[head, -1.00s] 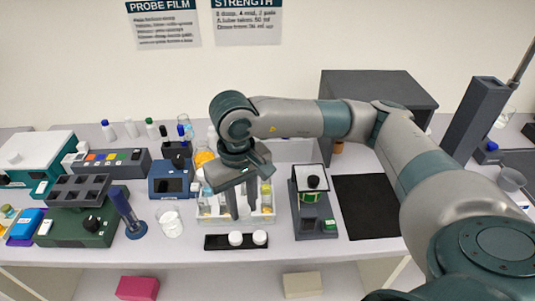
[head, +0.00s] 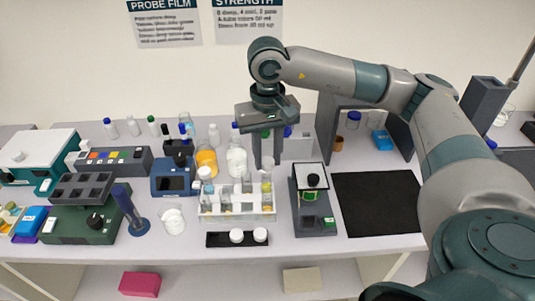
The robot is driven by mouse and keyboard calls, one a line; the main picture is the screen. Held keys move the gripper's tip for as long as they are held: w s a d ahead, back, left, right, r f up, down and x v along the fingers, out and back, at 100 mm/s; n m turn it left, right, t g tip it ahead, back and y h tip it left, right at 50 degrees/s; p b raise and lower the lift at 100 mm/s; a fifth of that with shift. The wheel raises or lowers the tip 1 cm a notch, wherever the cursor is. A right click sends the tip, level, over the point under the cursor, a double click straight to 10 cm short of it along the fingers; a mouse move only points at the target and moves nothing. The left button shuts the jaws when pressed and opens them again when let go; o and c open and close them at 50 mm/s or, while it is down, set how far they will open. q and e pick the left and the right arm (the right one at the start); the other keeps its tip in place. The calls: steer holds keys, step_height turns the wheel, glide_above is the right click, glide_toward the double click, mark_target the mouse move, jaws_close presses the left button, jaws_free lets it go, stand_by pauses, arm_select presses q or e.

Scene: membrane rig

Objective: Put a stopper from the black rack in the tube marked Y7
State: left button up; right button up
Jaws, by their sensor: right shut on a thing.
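The black rack (head: 215,241) lies at the front of the bench with two white stoppers (head: 236,236) in its middle and right; its left end is bare. A clear tube rack (head: 237,216) behind it holds several tubes, some with white tops. The Y7 mark is too small to read, so I cannot tell which tube it is. My right gripper (head: 267,167) points down above the right end of the tube rack, its fingers close together on a small white stopper that is hardly visible. I cannot tell whether it touches a tube. My left gripper is out of view.
Bottles and an orange-filled flask (head: 206,161) stand behind the tube rack. A blue device (head: 172,178) is to its left, a grey device with a dark knob (head: 313,213) to its right. A black mat (head: 378,205) lies clear further right.

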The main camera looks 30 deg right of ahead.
steer(key=shift+f, duration=1.4)
steer(key=shift+a, duration=0.1)
